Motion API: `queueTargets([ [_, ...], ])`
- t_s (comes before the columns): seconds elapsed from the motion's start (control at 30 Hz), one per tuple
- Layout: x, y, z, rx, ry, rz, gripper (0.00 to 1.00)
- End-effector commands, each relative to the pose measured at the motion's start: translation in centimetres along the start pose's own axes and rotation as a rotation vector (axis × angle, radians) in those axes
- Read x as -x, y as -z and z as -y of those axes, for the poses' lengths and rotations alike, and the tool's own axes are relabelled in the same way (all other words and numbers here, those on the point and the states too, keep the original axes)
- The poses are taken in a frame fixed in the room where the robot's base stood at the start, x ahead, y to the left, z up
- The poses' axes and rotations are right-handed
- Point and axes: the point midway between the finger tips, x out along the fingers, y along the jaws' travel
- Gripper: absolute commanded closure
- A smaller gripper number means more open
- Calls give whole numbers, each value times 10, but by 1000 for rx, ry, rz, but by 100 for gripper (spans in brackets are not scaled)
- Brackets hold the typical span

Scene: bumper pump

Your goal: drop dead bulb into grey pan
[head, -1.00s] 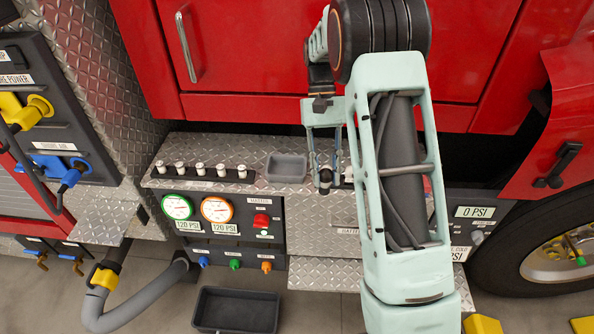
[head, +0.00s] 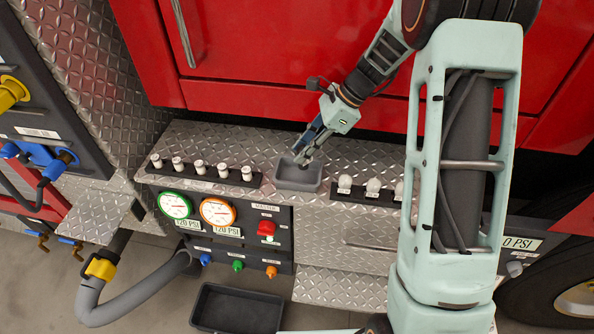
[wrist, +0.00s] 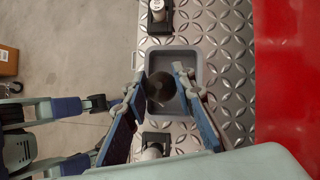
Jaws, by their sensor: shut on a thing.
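The grey pan (head: 298,184) sits on the diamond-plate step, between two racks. It also shows in the wrist view (wrist: 172,57), below my fingers. My gripper (head: 303,160) reaches down over the pan from the upper right. In the wrist view my gripper (wrist: 160,90) is shut on a dark, round bulb (wrist: 159,87), which lies between the fingertips and over the pan's interior. The bulb looks dark and smoky. In the head view it is mostly hidden by the fingers and too small to make out. I cannot tell how high it is above the pan's floor.
A rack of several white-topped pieces (head: 200,168) stands left of the pan. White bulbs (head: 374,185) stand in a black rack to its right. A gauge panel (head: 230,230) is below the step. A larger dark bin (head: 238,308) is on the floor. Red bodywork rises behind.

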Motion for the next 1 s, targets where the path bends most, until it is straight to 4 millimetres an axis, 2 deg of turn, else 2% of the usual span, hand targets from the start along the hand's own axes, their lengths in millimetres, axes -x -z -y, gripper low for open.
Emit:
queueTargets([
  [0.5,-46,29,0,2,-2,0,97],
  [0.87,-49,32,0,3,-2,0,97],
  [0.9,-49,32,0,3,-2,0,74],
  [1.0,-49,32,0,3,-2,0,63],
])
